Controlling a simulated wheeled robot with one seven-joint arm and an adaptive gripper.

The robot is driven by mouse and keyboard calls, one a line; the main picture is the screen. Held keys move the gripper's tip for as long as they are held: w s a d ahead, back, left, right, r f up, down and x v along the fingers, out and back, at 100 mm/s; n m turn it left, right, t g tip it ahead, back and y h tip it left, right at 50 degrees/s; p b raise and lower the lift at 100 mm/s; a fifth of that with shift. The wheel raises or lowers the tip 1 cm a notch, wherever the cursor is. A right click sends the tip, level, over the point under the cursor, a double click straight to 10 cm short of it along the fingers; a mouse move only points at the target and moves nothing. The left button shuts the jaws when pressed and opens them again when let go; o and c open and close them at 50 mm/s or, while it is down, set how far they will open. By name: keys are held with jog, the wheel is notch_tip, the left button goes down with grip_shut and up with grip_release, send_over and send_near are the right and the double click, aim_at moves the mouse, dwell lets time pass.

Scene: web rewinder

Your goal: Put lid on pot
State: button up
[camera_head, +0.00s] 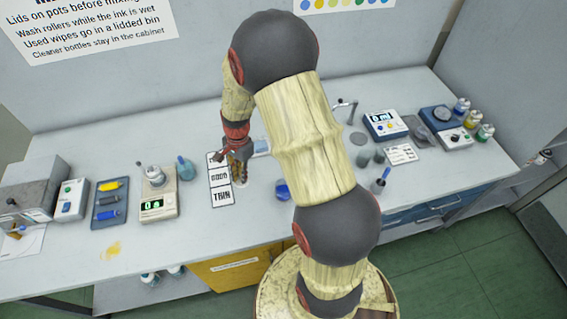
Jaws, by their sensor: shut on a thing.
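My gripper (238,176) is low over the bench, beside a printed card with stacked panels, one reading "GOOD" and one "THIN" (221,196). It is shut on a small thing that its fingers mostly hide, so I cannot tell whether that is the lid. A small metal pot (154,177) stands on the balance (158,205) at the left; I cannot tell whether its top is covered. A small blue cup-like vessel (282,191) stands right of my gripper, partly behind my arm.
A yellow smear (108,249) marks the bench. A digital meter (384,124), another device (446,128) and several bottles (474,117) stand at the right. My arm hides the bench's middle.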

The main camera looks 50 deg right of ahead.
jog(key=s+d+r+m+t+h+p, duration=0.1)
jog(key=s+d+r+m+p, duration=0.1)
jog(key=s+d+m, duration=0.55)
jog(key=s+d+r+m+t+p, duration=0.1)
jog(key=s+d+r+m+p, duration=0.2)
jog(key=m, duration=0.8)
notch_tip(320, 180, down, 7)
jog(key=b, duration=0.7)
jog(key=shift+s+a, duration=0.15)
jog(key=shift+s, duration=0.1)
jog(key=shift+p, duration=0.8)
jog(key=shift+f+p, duration=0.15)
jog(key=shift+p, duration=0.45)
dwell(1.3)
jog(key=o, duration=0.7)
jog(key=o, duration=0.4)
